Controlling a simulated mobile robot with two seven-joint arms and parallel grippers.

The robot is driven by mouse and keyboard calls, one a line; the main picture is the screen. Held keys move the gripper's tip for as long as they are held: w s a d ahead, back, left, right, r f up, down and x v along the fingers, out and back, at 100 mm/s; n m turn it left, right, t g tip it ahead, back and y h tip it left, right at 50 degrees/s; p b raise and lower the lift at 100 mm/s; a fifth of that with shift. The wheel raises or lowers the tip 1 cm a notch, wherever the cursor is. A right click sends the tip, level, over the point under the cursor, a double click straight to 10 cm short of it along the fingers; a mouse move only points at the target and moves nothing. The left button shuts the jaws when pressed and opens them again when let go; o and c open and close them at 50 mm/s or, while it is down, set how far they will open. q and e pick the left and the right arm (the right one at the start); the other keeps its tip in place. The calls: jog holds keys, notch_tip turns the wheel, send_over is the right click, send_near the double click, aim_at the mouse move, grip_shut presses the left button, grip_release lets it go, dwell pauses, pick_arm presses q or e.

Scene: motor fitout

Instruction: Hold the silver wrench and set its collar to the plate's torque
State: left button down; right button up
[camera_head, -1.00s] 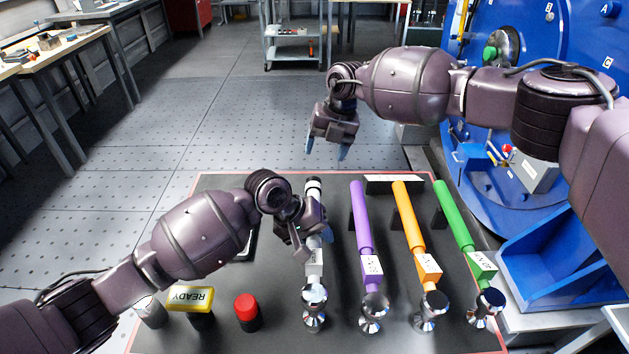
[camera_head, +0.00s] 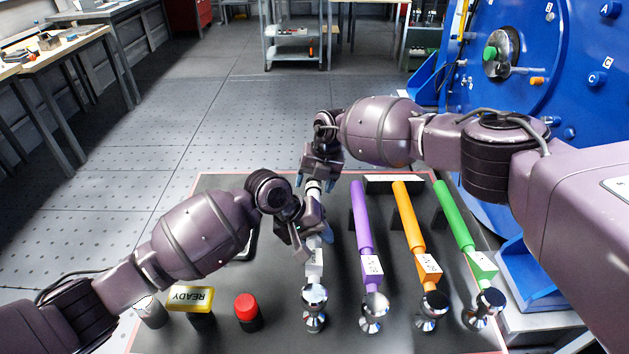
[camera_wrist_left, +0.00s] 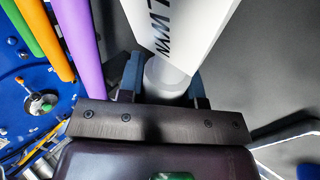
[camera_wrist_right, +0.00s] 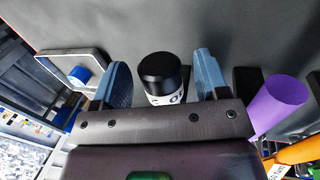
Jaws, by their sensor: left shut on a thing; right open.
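The silver wrench (camera_head: 315,258) lies on the dark mat, its round chrome head (camera_head: 314,300) toward me. My left gripper (camera_head: 318,238) is shut on the wrench's handle; in the left wrist view the pale shaft (camera_wrist_left: 166,82) sits between the fingers, below a white lettered block (camera_wrist_left: 185,30). My right gripper (camera_head: 313,184) is open at the wrench's far end. In the right wrist view the black end cap and white marked collar (camera_wrist_right: 162,80) stand between its two blue fingers, apart from them. The plate with the torque cannot be made out.
Purple (camera_head: 362,225), orange (camera_head: 412,225) and green (camera_head: 460,225) wrenches lie to the right. A yellow READY block (camera_head: 190,297) and a red button (camera_head: 247,307) stand at the front left. A tablet-like framed thing (camera_wrist_right: 72,62) lies beside the collar. A blue machine (camera_head: 540,90) stands at right.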

jog(key=shift+c, duration=0.5)
jog(key=c, duration=0.8)
jog(key=shift+c, duration=0.2)
jog(key=shift+a, duration=0.1)
jog(key=shift+a+h, duration=0.1)
jog(key=shift+h, duration=0.5)
jog(key=shift+a+h, duration=0.1)
jog(key=shift+h, duration=2.4)
